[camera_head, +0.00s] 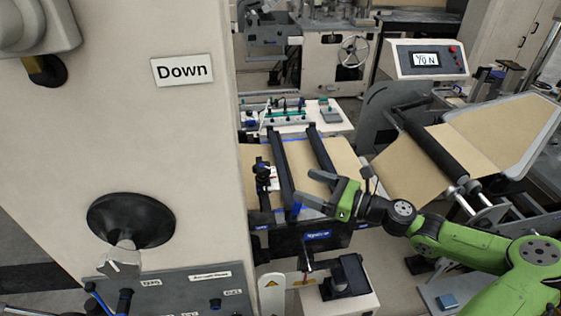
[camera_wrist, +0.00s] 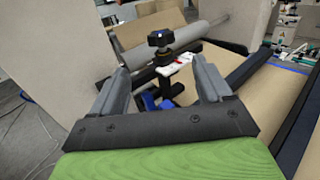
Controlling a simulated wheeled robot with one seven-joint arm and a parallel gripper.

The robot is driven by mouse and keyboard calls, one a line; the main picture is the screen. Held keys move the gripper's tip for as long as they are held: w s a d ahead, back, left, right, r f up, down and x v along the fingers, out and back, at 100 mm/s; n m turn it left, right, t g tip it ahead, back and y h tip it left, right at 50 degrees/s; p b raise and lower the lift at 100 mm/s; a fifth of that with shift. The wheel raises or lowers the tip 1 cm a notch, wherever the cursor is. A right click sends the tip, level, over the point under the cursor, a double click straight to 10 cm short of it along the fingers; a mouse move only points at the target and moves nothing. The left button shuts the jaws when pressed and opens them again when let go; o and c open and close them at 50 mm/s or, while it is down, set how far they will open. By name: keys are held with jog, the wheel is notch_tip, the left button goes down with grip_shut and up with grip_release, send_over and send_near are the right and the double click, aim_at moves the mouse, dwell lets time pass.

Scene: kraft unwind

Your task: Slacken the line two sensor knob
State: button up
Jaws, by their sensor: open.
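A black sensor knob (camera_wrist: 160,39) stands upright on a white bracket with red marks (camera_wrist: 175,62) in the wrist view. In the head view, a small black knob (camera_head: 262,164) sits at the left of the kraft web. I cannot read a line number on it. My gripper (camera_head: 306,186) is open and empty, to the right of the knob in the head view. In the wrist view, the knob shows beyond and between the two fingertips of my gripper (camera_wrist: 158,66), apart from them. A blue part (camera_wrist: 165,102) shows lower down between the fingers.
Two dark bars (camera_head: 281,168) cross the kraft web (camera_head: 343,162) beside the gripper. A large machine panel labelled "Down" (camera_head: 182,69) blocks the left. A grey roller (camera_wrist: 188,38) lies behind the knob. A display console (camera_head: 425,60) stands at the back right.

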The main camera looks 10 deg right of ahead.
jog(key=p, duration=0.2)
send_near(255, 165)
jog(key=x, duration=0.9)
jog(key=shift+w+f, duration=0.35)
jog(key=shift+w, duration=0.15)
jog(key=shift+c, duration=0.4)
jog(key=c, duration=0.9)
